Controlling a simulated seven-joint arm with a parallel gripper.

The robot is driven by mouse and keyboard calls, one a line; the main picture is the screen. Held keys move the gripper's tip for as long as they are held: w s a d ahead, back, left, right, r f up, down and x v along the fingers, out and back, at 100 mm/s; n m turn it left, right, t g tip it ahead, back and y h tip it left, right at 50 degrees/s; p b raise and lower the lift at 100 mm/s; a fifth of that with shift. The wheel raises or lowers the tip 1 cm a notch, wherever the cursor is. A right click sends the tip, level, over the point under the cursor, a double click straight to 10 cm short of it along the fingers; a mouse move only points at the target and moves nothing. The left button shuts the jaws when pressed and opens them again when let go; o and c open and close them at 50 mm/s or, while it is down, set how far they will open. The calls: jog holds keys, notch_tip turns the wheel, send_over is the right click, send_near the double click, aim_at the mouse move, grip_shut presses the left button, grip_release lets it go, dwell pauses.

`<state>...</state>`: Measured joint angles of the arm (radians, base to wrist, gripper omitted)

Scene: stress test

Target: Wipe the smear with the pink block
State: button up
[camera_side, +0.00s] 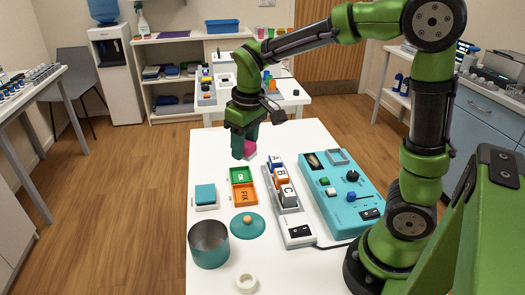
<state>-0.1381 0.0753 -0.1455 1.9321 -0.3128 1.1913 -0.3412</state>
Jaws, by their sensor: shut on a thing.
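My gripper (245,150) points down above the far left part of the white table (300,135). It is shut on a pink block (250,147), which shows at the right side of the fingers. The fingers hide part of the block. I cannot tell whether the block touches the table. I cannot make out the smear in this view.
Green OK and orange FIX trays (243,194) lie in front of the gripper. A rack with lettered blocks (283,185) and a teal control panel (342,190) stand to the right. A teal pad (205,195), pot (209,243), lid (247,225) and white ring (246,283) are nearer.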

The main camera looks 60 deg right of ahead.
jog(key=shift+d, duration=0.1)
jog(key=s+d+f+m, duration=0.1)
jog(key=d+f+m, duration=0.25)
jog(key=d, duration=1.05)
jog(key=m+h, duration=0.1)
jog(key=m, duration=0.5)
send_over(309, 154)
notch_tip(309, 154, down, 3)
jog(key=shift+n, duration=0.25)
jog(key=shift+s+a+f, duration=0.1)
jog(key=shift+f, duration=1.35)
jog(key=shift+s+a+f, duration=0.1)
jog(key=shift+f, duration=2.25)
jog(key=shift+s+a, duration=2.7)
jog(key=shift+a, duration=0.05)
jog(key=shift+w+d, duration=2.7)
jog(key=shift+d, duration=0.1)
notch_tip(309, 154, up, 2)
jog(key=shift+w+d+r, duration=0.1)
jog(key=shift+w+r, duration=0.05)
notch_tip(309, 154, up, 6)
